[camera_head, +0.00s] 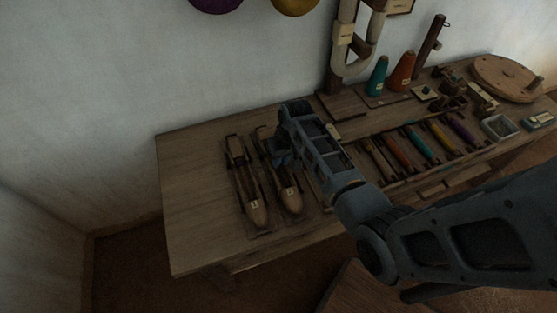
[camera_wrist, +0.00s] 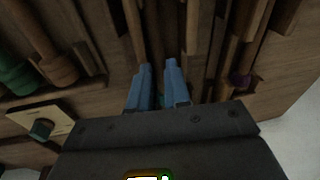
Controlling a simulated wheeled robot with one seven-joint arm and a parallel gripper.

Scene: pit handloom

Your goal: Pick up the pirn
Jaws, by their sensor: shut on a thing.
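My gripper (camera_head: 283,158) is low over the second of two wooden boat-shaped shuttles (camera_head: 291,203), towards the shuttle's far end. In the wrist view my two blue fingers (camera_wrist: 159,70) are close together, with only a narrow gap between them. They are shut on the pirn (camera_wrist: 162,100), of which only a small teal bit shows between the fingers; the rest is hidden. I cannot tell whether the pirn is clear of the shuttle. Several other pirns with coloured thread, such as an orange one (camera_head: 396,150), lie in a row to the right.
The other shuttle (camera_head: 257,211) lies just left of my gripper on the wooden table (camera_head: 187,200). A teal cone (camera_head: 377,76) and an orange cone (camera_head: 402,71) stand at the back. A round wooden disc (camera_head: 508,75) is at the far right. The table's left end is clear.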

